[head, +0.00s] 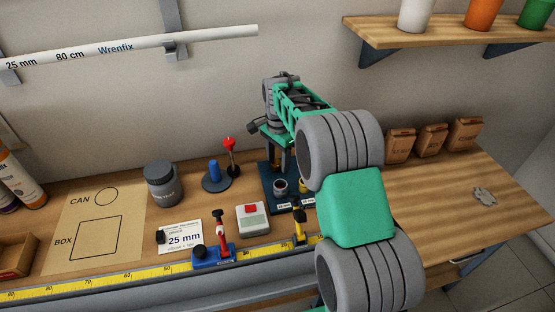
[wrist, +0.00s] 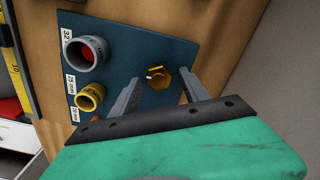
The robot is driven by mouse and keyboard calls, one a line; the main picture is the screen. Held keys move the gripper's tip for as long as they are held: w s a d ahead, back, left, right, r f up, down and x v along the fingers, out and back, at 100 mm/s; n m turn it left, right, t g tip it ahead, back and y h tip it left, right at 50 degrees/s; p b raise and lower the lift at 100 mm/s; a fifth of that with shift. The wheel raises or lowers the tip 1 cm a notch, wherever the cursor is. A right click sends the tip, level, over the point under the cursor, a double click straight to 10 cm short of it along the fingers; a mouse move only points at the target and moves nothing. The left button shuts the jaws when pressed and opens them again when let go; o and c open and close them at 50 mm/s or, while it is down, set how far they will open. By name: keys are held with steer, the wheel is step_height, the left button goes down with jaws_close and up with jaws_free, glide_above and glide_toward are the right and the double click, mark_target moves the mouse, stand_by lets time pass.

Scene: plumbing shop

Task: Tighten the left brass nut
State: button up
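A brass hex nut (wrist: 158,77) sits on the dark blue board (wrist: 140,40) in the wrist view. It is the only hex nut I can make out, so I cannot tell whether it is the left one. My gripper (wrist: 155,90) is open, with its two grey fingers apart on either side of the nut in the picture. Nothing is held, and I cannot tell whether a finger touches the nut. In the head view my gripper (head: 279,160) points down over the back of the blue board (head: 286,209), and the nut is largely hidden.
Left of the board are a grey button box (head: 253,220), a red-knobbed lever (head: 231,157) and a jar (head: 162,186). Brown packets (head: 432,139) stand right. A shelf (head: 450,29) hangs above.

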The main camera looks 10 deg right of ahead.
mark_target(278, 162)
step_height(278, 162, up, 8)
steer(key=shift+f+b, duration=0.1)
steer(key=shift+b, duration=0.35)
stand_by(0.4)
